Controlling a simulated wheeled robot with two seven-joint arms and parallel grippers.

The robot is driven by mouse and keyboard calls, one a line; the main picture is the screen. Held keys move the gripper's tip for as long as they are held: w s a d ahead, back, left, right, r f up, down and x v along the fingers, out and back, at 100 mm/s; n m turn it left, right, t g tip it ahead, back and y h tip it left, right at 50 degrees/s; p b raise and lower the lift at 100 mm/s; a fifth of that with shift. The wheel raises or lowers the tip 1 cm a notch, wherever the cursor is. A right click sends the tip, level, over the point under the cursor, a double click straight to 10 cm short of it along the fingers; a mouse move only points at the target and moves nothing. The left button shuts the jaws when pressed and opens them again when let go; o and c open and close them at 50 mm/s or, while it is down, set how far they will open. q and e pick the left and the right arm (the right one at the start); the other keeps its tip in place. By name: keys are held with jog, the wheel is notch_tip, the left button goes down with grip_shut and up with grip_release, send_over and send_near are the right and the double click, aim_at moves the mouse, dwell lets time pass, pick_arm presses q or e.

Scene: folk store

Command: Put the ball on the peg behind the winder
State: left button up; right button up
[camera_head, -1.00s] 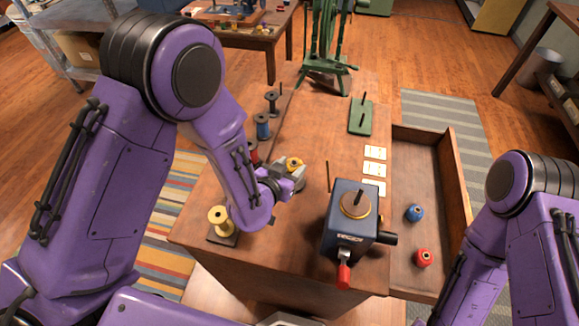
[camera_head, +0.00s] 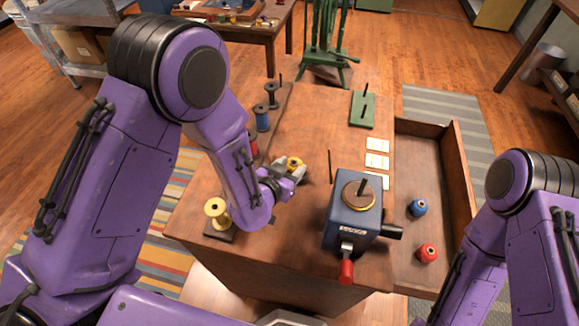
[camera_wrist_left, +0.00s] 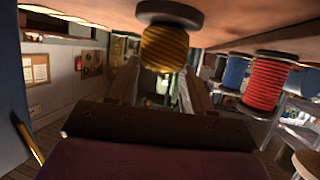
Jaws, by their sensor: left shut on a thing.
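My left gripper (camera_head: 290,170) is shut on a small golden-yellow wound ball (camera_head: 294,162), above or near the table top left of the winder. In the left wrist view, the ball (camera_wrist_left: 165,48) shows wound yarn and a dark round end, between the fingers. The winder (camera_head: 345,228) is a blue box with a round wooden top and a red crank handle. A thin dark upright peg (camera_head: 330,166) stands behind the winder, to the right of my gripper, with nothing on it. My right arm is at the right edge; its gripper is out of view.
A green pegged block (camera_head: 363,110) and pale cards (camera_head: 377,160) lie farther back. A blue ball (camera_head: 417,207) and red ball (camera_head: 427,252) sit in the open drawer (camera_head: 414,166).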

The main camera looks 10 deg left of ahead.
pick_arm(q)
jog(key=o, duration=1.2)
jog(key=shift+s+a+r, duration=0.1)
jog(key=shift+s, duration=0.2)
jog(key=v, duration=0.5)
jog(key=shift+s+r, duration=0.25)
jog(key=p+v, duration=0.4)
jog(key=shift+s+a, duration=0.15)
jog(key=shift+s, duration=0.05)
